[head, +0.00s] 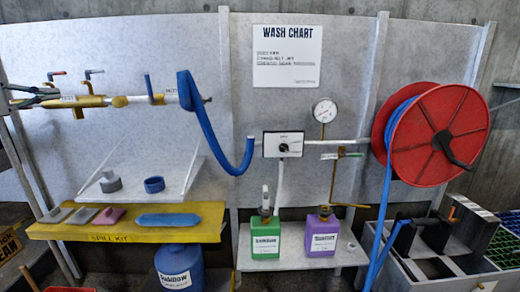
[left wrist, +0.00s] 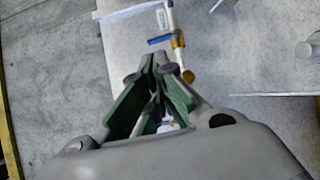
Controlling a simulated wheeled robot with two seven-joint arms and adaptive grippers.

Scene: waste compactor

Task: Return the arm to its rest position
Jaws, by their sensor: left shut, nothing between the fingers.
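My left gripper (head: 48,97) shows at the left edge in the head view, in front of the left end of the yellow and white pipe (head: 120,100). In the left wrist view its fingers (left wrist: 160,62) are shut with nothing held. Beyond the fingertips in that view is a pipe with a blue handle (left wrist: 162,39) and yellow fittings; I cannot tell the gap between them. A grey piece (head: 507,86) at the right edge of the head view may be part of my right arm; its fingers cannot be made out.
A blue hose (head: 205,120) hangs from the wall panel. A red hose reel (head: 437,135) is at the right. A yellow shelf (head: 120,232) stands at lower left. Green (head: 265,238) and purple (head: 321,236) jugs stand on a low shelf. A grey bin (head: 430,270) is at lower right.

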